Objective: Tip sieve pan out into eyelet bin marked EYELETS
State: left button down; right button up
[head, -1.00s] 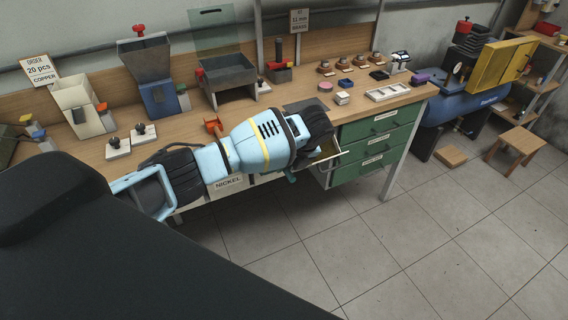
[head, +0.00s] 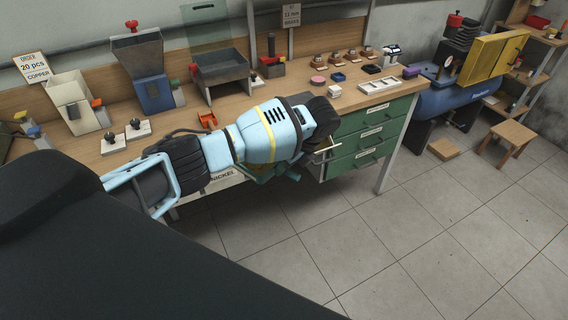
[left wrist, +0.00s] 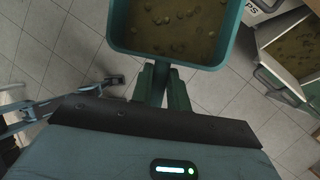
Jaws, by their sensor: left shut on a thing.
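In the left wrist view the sieve pan (left wrist: 168,61) is a teal, square-rimmed pan at the top, with small roundish pieces scattered over its brownish floor. My left gripper (left wrist: 163,84) is shut on its near side, with two teal fingers close together. The pan looks roughly level, with pieces in it. In the head view my blue left arm reaches over the bench's front edge and hides most of its gripper and the pan. No label reading EYELETS is legible.
Green drawers (head: 365,135) are under the bench's right end. Hoppers (head: 145,70) and a grey tray (head: 221,73) stand on the bench (head: 195,108).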

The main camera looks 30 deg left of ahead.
pick_arm(q)
jog(key=s+d+r+n+g+h, duration=0.1)
jog(key=s+d+r+n+h, duration=0.1)
jog(key=s+n, duration=0.5)
jog(key=s+d+r+n+g+h, duration=0.2)
jog(key=s+r+n+h, duration=0.3)
jog(key=n, duration=0.9)
jog(key=s+r, duration=0.1)
jog(key=s, duration=0.2)
jog(key=shift+d+r+n, duration=0.2)
jog(key=shift+n, duration=0.2)
